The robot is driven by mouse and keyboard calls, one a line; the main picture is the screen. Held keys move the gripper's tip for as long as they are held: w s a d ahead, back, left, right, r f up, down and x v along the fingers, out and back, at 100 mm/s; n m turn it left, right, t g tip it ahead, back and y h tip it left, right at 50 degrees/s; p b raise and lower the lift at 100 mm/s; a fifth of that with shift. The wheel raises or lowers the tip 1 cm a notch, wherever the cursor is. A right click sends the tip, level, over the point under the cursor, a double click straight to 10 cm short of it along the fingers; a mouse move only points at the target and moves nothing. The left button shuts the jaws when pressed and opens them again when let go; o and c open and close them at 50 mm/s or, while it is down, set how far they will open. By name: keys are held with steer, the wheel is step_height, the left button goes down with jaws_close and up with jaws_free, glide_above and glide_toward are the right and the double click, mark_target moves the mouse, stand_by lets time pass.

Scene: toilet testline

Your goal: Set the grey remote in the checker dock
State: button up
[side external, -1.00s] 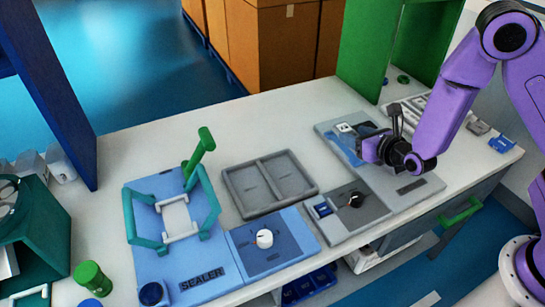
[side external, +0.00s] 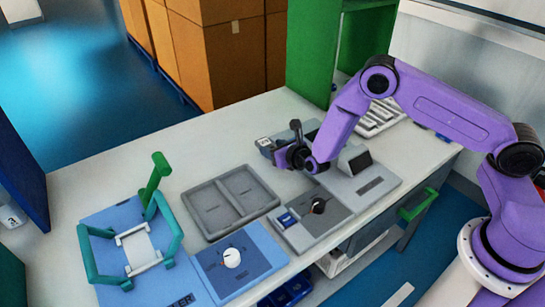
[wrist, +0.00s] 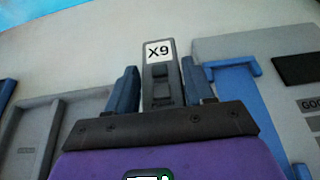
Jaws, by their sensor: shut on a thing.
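My gripper (side external: 282,153) is shut on the grey remote (side external: 263,143), one blue finger on each side of it. In the wrist view the remote (wrist: 160,86) points away from the gripper (wrist: 159,92), with a white X9 label at its far end. The checker (side external: 345,187) is a grey unit with a dark tilted screen, right of my gripper in the side view. In the wrist view its blue dock (wrist: 236,88) lies right of the remote, apart from it and empty where visible. My gripper and arm hide much of the dock in the side view.
A grey two-part tray (side external: 207,211) lies left of the checker, empty. A grey knob unit (side external: 311,222) and a blue knob unit (side external: 232,262) stand in front. The blue sealer with its teal frame (side external: 176,237) is at left. A green shelf (side external: 312,50) stands behind.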

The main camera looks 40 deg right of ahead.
steer(key=shift+w+f, duration=0.4)
steer(key=shift+f, duration=0.05)
steer(key=shift+a+f, duration=0.1)
steer(key=shift+f, duration=1.35)
steer(key=shift+f, duration=0.15)
steer(key=o, duration=1.1)
steer(key=shift+s+r, duration=0.1)
steer(key=shift+r, duration=0.1)
steer(key=v, duration=1.2)
